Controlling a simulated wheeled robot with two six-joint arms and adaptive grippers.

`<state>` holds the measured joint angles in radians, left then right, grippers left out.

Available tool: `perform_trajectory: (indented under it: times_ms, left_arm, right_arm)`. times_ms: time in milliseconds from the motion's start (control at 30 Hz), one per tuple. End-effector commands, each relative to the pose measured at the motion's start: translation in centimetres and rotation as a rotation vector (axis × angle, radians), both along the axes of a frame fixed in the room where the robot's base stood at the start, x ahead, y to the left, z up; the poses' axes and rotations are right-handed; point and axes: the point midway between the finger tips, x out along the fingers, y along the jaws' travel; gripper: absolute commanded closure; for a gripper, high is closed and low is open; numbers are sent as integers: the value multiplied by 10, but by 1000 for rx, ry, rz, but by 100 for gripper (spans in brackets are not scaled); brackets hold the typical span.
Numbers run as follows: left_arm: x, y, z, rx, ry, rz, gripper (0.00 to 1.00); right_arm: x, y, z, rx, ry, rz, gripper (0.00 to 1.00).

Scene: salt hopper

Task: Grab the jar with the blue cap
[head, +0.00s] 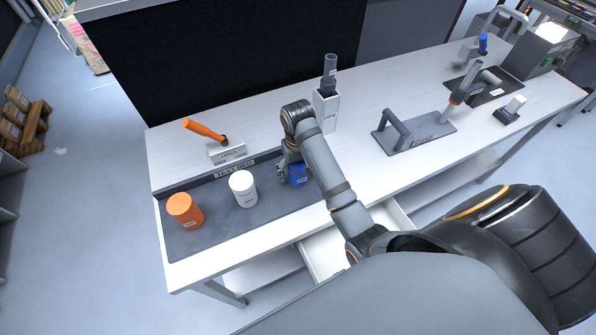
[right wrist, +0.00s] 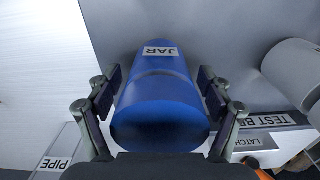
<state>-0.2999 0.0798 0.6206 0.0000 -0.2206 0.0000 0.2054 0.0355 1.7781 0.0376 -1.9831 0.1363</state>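The blue jar (head: 299,176) stands on the dark mat on the bench, partly hidden by my right arm in the head view. In the right wrist view the blue jar (right wrist: 158,90) carries a white JAR label, and its rounded blue end faces the camera. My right gripper (head: 284,168) is at the jar. In the right wrist view its two fingers (right wrist: 160,85) lie one on each side of the jar, very close to it. I cannot tell whether they touch it. My left gripper is not in view.
A white jar (head: 243,189) stands left of the blue one, and an orange jar (head: 184,211) further left. Behind them is a latch block with an orange handle (head: 205,130). A white pipe holder (head: 326,108) stands behind my right arm. A grey plate with a handle (head: 415,133) lies to the right.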

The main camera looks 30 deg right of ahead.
Motion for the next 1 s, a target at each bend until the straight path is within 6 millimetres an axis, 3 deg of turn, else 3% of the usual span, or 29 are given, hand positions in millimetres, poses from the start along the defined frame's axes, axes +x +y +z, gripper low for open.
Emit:
perform_trajectory:
  times_ms: [67, 433, 767, 867, 1000]
  left_arm:
    - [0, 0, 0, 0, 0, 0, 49]
    - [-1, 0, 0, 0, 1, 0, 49]
    - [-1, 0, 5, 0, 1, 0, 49]
    - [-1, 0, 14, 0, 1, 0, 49]
    - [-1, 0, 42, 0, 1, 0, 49]
  right_arm:
    - [0, 0, 0, 0, 0, 0, 31]
    - [0, 0, 0, 0, 0, 0, 81]
    - [0, 0, 6, 0, 0, 0, 83]
    - [0, 0, 19, 0, -2, 0, 83]
    - [-6, -3, 50, -2, 1, 0, 83]
